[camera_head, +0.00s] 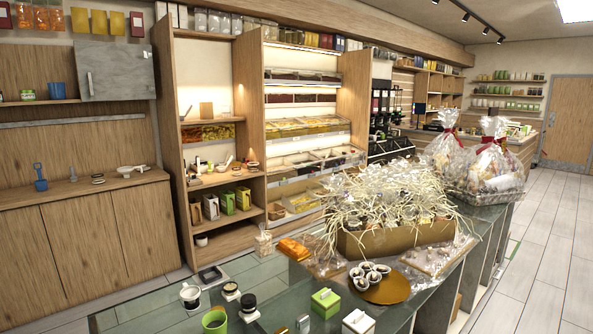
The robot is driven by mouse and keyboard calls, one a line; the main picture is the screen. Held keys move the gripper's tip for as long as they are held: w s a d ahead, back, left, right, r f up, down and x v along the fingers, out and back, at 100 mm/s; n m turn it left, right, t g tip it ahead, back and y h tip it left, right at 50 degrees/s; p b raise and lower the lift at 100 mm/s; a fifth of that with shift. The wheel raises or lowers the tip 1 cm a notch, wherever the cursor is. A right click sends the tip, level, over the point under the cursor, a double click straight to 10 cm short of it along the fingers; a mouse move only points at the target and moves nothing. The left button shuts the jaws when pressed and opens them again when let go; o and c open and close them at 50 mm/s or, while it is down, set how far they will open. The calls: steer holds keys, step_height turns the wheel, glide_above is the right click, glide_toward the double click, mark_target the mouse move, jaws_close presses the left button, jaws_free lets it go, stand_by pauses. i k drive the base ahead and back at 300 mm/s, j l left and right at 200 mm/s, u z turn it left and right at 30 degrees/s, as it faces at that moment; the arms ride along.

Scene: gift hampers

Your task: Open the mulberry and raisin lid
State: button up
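A lit wooden shelf unit (265,110) at the centre back holds rows of clear-fronted food bins. Two upper rows, the top bins (300,76) and the second-row bins (300,98), hold dark contents that look like dried fruit. Below them are bins with yellow contents (305,126). No label is readable, so I cannot tell which lid is the mulberry and raisin one. The lids I can make out look closed. My gripper is not in view.
A glass-topped counter (270,272) fills the foreground, with cups, jars and small boxes on it. A hamper box (380,236) full of straw stands on it, partly in front of the lower bins. Wrapped hampers (490,160) stand behind. Open tiled floor (548,235) lies at right.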

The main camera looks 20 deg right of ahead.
mark_target(292, 161)
steer(key=i+l+z, duration=0.95)
steer(key=i+z, duration=0.15)
steer(key=i+l+z, duration=0.15)
steer(key=i+z, duration=0.35)
steer(key=i+j+z, duration=0.1)
steer(key=i+z, duration=0.45)
steer(key=i, duration=6.95)
steer(key=i+u, duration=0.35)
steer(key=i, duration=0.25)
steer(key=i+u, duration=0.3)
steer(key=i, duration=0.3)
steer(key=i+l+u, duration=0.35)
steer(key=i, duration=0.2)
steer(key=i+j+u, duration=0.25)
steer(key=i+u, duration=0.2)
steer(key=i, duration=0.15)
steer(key=i+j+u, duration=0.1)
steer(key=i+u, duration=0.35)
steer(key=i+l+u, duration=0.2)
steer(key=i+u, duration=0.3)
steer(key=i, duration=0.2)
